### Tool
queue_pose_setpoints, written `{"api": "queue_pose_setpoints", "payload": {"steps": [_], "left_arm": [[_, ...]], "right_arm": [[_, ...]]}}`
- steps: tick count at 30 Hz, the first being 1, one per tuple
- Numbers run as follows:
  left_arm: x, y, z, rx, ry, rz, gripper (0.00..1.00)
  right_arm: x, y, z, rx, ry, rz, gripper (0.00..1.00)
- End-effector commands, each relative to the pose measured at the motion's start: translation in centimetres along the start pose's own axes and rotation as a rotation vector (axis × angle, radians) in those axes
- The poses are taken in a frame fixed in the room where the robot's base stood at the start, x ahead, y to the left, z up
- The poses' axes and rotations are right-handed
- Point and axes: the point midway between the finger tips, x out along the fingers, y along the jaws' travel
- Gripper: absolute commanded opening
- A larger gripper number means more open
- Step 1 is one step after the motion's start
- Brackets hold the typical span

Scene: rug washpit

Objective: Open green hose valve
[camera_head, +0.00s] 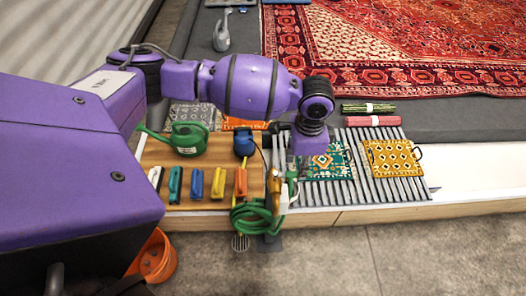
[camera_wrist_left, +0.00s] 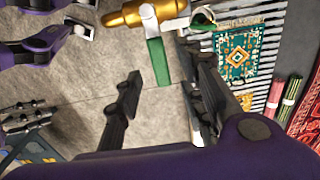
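The green hose valve's lever (camera_wrist_left: 158,62) hangs from a white fitting (camera_wrist_left: 149,12) beside a brass tap body (camera_wrist_left: 125,17) in the left wrist view. My left gripper (camera_wrist_left: 160,75) is open, its dark fingers spread on either side of the lever's line of sight. I cannot tell whether either finger touches the lever. In the head view the left gripper (camera_head: 281,188) reaches down by the tap, and its fingers are partly hidden. The coiled green hose (camera_head: 252,217) hangs at the ledge's front edge.
Small rugs (camera_head: 393,158) lie on a slatted rack at right. An orange bucket (camera_head: 155,258) is on the floor.

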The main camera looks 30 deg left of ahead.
Motion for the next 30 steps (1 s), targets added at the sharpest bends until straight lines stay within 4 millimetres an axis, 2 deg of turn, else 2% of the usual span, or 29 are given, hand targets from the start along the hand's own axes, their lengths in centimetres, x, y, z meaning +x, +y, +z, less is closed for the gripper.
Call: {"api": "queue_pose_setpoints", "payload": {"steps": [3, 6, 16, 24, 30], "left_arm": [[1.8, 0.1, 0.0, 0.0, -0.001, 0.001, 0.36], [2.5, 0.1, -0.1, 0.001, 0.001, 0.001, 0.36], [2.8, 0.0, -0.1, 0.001, 0.002, -0.002, 0.36], [2.8, 0.0, -0.1, 0.002, 0.003, -0.002, 0.01], [2.7, -0.1, -0.1, 0.002, 0.003, -0.003, 0.0]], "right_arm": [[0.1, 0.1, 0.2, -0.001, -0.001, 0.001, 0.4], [0.1, 0.1, 0.1, -0.001, 0.0, 0.001, 0.4], [0.1, 0.1, 0.0, -0.001, 0.002, 0.002, 0.4], [0.1, 0.1, 0.2, -0.001, -0.001, 0.002, 0.4], [0.2, 0.1, 0.3, -0.001, -0.004, 0.001, 0.4]]}}
